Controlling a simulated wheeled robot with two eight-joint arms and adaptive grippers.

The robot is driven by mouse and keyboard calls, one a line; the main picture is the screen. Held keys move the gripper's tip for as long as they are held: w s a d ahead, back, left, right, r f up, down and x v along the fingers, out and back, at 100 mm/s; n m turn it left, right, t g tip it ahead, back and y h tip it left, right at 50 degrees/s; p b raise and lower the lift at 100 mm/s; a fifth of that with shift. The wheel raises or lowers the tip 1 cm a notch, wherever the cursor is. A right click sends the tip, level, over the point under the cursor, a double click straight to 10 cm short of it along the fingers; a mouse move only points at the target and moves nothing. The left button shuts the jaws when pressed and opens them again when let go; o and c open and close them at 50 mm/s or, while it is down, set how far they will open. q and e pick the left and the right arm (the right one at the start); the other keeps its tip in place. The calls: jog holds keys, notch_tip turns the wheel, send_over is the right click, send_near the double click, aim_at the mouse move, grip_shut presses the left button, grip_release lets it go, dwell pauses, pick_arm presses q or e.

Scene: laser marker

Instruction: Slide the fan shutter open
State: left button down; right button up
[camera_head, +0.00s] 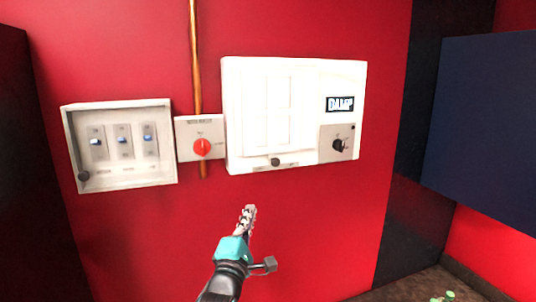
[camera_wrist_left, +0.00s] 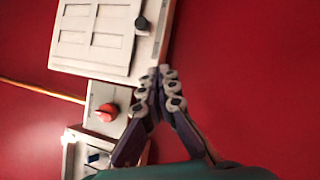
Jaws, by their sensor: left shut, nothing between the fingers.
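The fan shutter (camera_head: 267,108) is a white panelled plate on the left part of a white wall unit (camera_head: 341,79). A small dark knob (camera_head: 275,162) sits at a slot along the unit's bottom edge. In the left wrist view the shutter (camera_wrist_left: 97,48) and its knob (camera_wrist_left: 142,24) show turned sideways at the upper left. My left gripper (camera_head: 249,209) is shut and empty, below the knob and apart from it in the head view. Its fingertips (camera_wrist_left: 162,72) show together in the left wrist view. My right gripper is in neither view.
Left of the unit are a red rotary switch (camera_head: 202,147) and a grey box with several blue switches (camera_head: 122,175). The red wall below is clear.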

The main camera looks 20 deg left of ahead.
pick_arm(q)
jog(key=shift+a+r+n, duration=0.1)
jog(key=shift+r+n, duration=0.3)
jog(key=shift+r, duration=0.55)
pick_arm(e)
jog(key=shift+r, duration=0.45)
pick_arm(q)
jog(key=shift+w, duration=0.15)
jog(key=d+r+p+x, duration=0.1)
jog(key=p+x, duration=0.3)
jog(key=x, duration=0.8)
jog(key=shift+w+d+r, duration=0.2)
jog(key=shift+d+r, duration=0.1)
jog(key=shift+d, duration=0.5)
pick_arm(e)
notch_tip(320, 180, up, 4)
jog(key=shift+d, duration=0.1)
